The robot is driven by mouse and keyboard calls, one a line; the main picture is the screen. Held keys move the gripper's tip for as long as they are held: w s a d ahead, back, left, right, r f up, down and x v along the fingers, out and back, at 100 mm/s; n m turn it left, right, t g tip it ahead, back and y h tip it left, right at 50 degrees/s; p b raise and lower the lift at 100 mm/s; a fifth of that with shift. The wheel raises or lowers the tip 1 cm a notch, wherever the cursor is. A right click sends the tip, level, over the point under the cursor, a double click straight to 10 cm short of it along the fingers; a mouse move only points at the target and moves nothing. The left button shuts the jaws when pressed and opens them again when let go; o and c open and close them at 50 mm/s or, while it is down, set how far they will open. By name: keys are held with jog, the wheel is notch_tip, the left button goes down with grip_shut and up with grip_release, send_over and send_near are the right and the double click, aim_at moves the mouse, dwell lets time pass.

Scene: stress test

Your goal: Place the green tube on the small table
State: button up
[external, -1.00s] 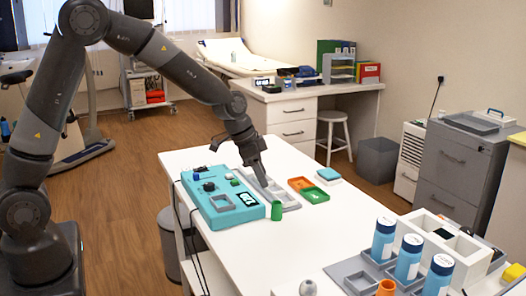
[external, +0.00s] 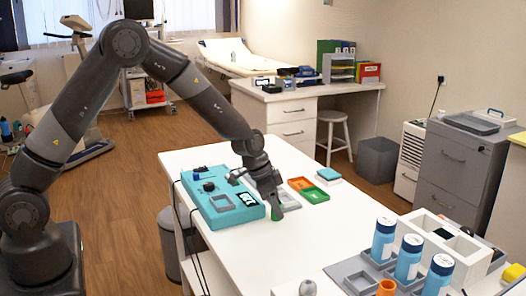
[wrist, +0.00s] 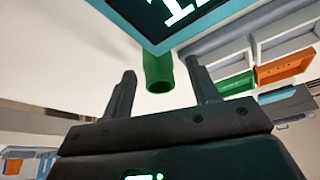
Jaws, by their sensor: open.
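The green tube (external: 276,214) stands on the white table (external: 330,235), beside the front right corner of the turquoise device; my gripper mostly hides it in the external view. My gripper (external: 284,208) is low at the tube. In the wrist view, the green tube (wrist: 158,72) shows beyond and between the two spread dark fingers of my gripper (wrist: 161,80), with a gap on either side. Its open round end faces the camera. The frames do not make clear which surface is the small table.
The turquoise device (external: 205,213) lies left of my gripper. A grey tray, an orange tray (external: 300,184) and a green tray (external: 314,195) lie behind it. Blue bottles (external: 384,240) stand in grey holders at the front right. The table's middle front is clear.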

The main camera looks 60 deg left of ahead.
jog(key=shift+f, duration=0.15)
jog(key=shift+c, duration=0.5)
jog(key=c, duration=1)
jog(key=shift+c, duration=0.2)
